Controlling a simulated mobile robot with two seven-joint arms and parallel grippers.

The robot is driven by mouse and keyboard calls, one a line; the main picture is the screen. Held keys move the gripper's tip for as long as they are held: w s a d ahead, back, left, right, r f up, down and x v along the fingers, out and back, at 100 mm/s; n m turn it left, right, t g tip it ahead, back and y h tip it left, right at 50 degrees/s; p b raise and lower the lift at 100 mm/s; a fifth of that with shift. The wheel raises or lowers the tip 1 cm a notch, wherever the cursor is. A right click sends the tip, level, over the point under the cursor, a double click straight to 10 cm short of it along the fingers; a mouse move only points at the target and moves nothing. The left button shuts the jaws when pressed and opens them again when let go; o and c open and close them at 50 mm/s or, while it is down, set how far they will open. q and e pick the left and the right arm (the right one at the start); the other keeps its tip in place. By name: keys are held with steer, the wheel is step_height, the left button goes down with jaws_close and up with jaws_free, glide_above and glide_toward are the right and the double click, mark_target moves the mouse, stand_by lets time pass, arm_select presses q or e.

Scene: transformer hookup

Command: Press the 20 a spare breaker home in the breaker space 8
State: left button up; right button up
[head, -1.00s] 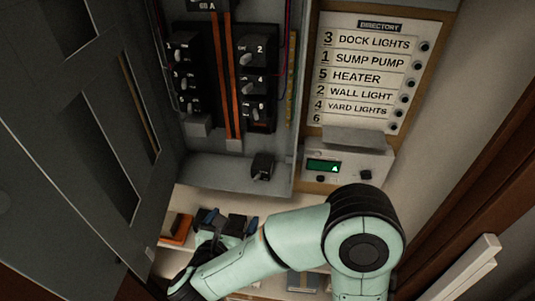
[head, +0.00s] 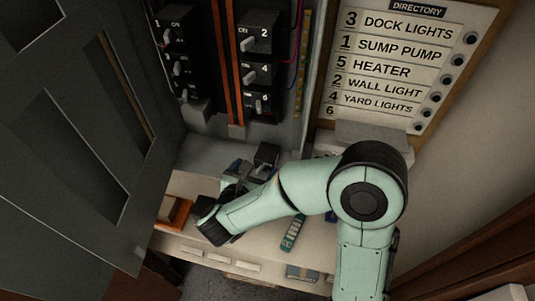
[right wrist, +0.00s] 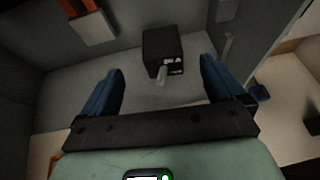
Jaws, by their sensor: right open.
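A loose black breaker (head: 267,156) with a grey lever sits on the grey floor of the panel box, below the right-hand breaker column. My left gripper is not in view.
The open grey panel door (head: 75,140) fills the left side. The directory board (head: 395,65) hangs at right. A shelf (head: 190,245) below the box holds an orange item (head: 176,212) and a green meter (head: 293,232). Red strips (head: 222,60) run between the breaker columns.

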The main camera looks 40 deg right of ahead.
mark_target(266, 155)
steer(key=x, duration=0.3)
steer(key=shift+w+d, duration=0.15)
steer(key=shift+d, duration=0.05)
steer(key=p+x, duration=0.2)
steer(key=x, duration=0.3)
steer(key=shift+d, duration=0.1)
steer(key=shift+w+d+f, duration=0.1)
steer(key=shift+d, duration=0.05)
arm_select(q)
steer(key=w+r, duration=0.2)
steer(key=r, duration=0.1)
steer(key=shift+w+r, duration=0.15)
arm_select(e)
steer(key=shift+s, duration=0.25)
steer(key=c, duration=0.3)
steer(key=shift+w, duration=0.1)
steer(key=c, duration=0.9)
